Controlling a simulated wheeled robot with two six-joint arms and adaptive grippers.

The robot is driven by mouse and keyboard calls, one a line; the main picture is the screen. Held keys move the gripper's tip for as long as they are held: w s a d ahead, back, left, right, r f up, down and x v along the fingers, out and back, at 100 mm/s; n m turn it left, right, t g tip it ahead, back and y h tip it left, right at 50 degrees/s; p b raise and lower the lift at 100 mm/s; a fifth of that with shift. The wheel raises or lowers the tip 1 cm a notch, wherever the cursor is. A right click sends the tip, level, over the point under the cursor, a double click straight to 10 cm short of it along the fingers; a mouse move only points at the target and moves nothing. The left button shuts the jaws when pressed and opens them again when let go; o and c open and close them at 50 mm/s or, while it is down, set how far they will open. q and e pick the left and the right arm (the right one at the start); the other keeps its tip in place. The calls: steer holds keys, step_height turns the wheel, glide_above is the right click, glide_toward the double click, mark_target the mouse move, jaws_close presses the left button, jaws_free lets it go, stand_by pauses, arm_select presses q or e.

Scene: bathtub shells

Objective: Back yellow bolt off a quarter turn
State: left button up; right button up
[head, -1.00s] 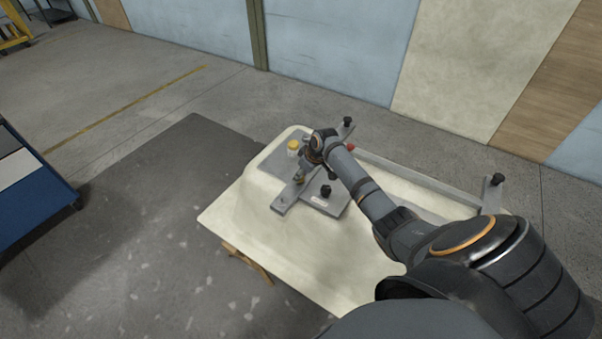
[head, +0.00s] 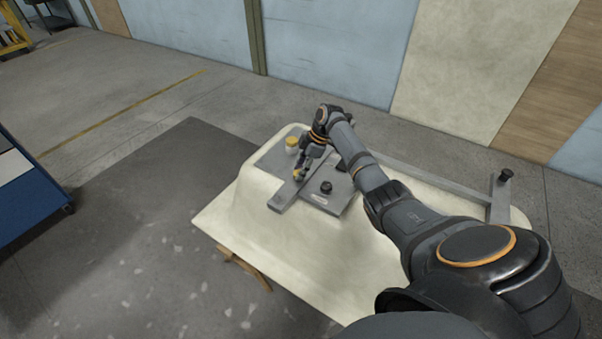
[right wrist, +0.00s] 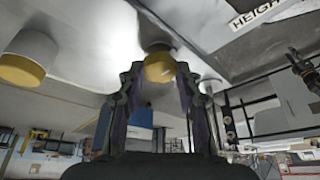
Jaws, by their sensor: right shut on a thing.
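The yellow bolt (right wrist: 158,68) shows in the right wrist view with its yellow head between my fingertips and its grey upper part against the pale metal surface. My right gripper (right wrist: 155,75) is shut on that head. In the head view my right gripper (head: 299,173) reaches down over the grey bar (head: 290,194) on the bathtub shell, and the bolt is small and mostly covered there. My left gripper is in neither view.
A white and yellow cylinder (head: 292,143) stands close beside the gripper, also in the right wrist view (right wrist: 27,58). A black knob (head: 326,187) is on the grey plate. The cream shell (head: 235,240) is bare in front. A grey bar (head: 430,182) runs along its back.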

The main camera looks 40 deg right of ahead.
steer(key=shift+n, duration=0.4)
steer(key=o, duration=1.1)
steer(key=shift+o, duration=0.2)
steer(key=v, duration=1.2)
steer(key=shift+w, duration=0.15)
steer(key=shift+f, duration=0.1)
